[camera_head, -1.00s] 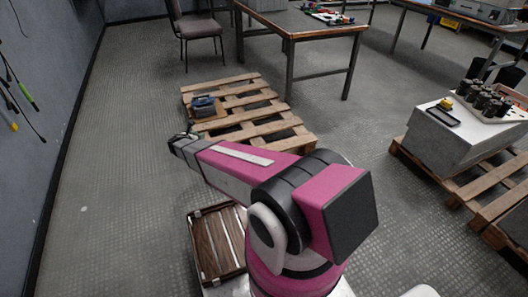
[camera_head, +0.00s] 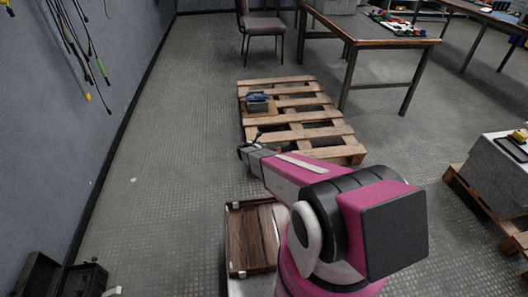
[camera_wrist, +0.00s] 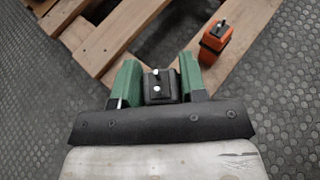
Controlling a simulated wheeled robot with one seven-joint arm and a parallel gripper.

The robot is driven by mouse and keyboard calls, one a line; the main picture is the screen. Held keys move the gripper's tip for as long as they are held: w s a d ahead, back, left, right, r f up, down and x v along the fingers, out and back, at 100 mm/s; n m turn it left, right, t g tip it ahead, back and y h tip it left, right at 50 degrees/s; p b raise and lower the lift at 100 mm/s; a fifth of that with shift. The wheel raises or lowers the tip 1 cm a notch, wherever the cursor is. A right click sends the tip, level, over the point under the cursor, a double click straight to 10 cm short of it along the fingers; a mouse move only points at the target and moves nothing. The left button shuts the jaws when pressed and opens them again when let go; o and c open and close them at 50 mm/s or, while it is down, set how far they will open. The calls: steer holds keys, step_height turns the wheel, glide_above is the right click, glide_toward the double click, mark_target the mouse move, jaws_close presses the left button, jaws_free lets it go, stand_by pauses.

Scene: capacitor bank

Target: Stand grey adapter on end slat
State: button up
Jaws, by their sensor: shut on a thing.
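In the wrist view my gripper (camera_wrist: 158,80) has its two green fingers shut on a small dark grey block, which I take for the grey adapter (camera_wrist: 161,90). Two small pale studs show on the block. The fingers hold it from both sides, over the area of a wooden pallet (camera_wrist: 97,48); I cannot tell its height. In the head view my gripper (camera_head: 247,150) is near the pallet's (camera_head: 309,133) front left corner, and the held block is too small to make out. Which slat counts as the end slat is not marked.
An orange block with a dark top (camera_wrist: 215,40) stands on a pallet slat in the wrist view. A blue-grey item (camera_head: 258,103) sits on the pallet's left side. A table (camera_head: 375,40) and chair (camera_head: 262,22) stand behind.

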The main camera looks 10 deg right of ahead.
steer(key=shift+w+d+f, duration=0.2)
steer(key=shift+d+f, duration=0.2)
steer(key=shift+d, duration=0.25)
steer(key=shift+f, duration=2)
steer(key=shift+f, duration=0.15)
steer(key=o, duration=1)
steer(key=shift+c, duration=0.2)
